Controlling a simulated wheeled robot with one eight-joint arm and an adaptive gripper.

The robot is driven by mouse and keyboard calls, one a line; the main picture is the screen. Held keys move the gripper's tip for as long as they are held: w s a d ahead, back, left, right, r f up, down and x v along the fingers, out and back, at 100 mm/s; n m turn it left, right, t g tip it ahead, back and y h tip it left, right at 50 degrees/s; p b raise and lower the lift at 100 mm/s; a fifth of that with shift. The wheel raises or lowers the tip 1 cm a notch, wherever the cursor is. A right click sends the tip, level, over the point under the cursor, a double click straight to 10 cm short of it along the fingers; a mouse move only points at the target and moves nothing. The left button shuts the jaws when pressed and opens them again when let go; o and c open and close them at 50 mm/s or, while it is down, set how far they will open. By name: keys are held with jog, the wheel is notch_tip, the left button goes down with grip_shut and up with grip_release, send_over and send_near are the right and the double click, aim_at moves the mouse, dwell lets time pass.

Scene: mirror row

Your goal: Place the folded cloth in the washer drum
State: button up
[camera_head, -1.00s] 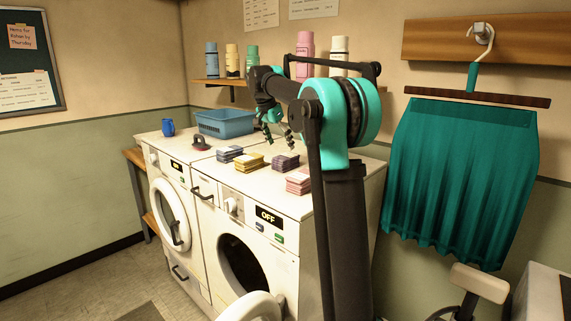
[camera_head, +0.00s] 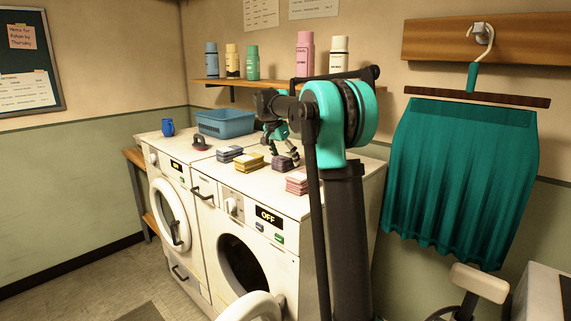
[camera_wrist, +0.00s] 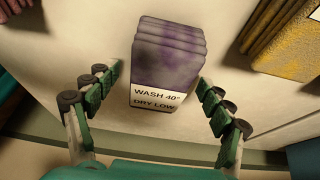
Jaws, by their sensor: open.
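The purple folded cloth (camera_head: 281,165) lies on top of the right-hand washer. In the wrist view the purple cloth (camera_wrist: 168,55) bears a white label reading "WASH 40° DRY LOW". My gripper (camera_head: 284,155) is open just above this cloth, and its fingers (camera_wrist: 160,80) lie on either side of it in the wrist view, apart from it. The right-hand washer (camera_head: 215,190) reads OFF; its round door (camera_head: 252,308) is open, and the drum opening (camera_head: 242,265) looks dark. Part of the door is cut off at the frame's bottom.
A yellow folded cloth (camera_head: 250,162) lies close beside the purple one, also in the wrist view (camera_wrist: 290,40). A blue-grey cloth (camera_head: 229,154) and pink cloth (camera_head: 297,182) flank them. A blue basket (camera_head: 225,123), dark iron-like object (camera_head: 199,144) and blue cup (camera_head: 168,127) stand behind.

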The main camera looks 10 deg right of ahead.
aim_at(285, 156)
jog(key=shift+f, duration=0.25)
dwell(0.3)
jog(key=c, duration=1.4)
notch_tip(285, 156, up, 20)
jog(key=shift+r, duration=0.25)
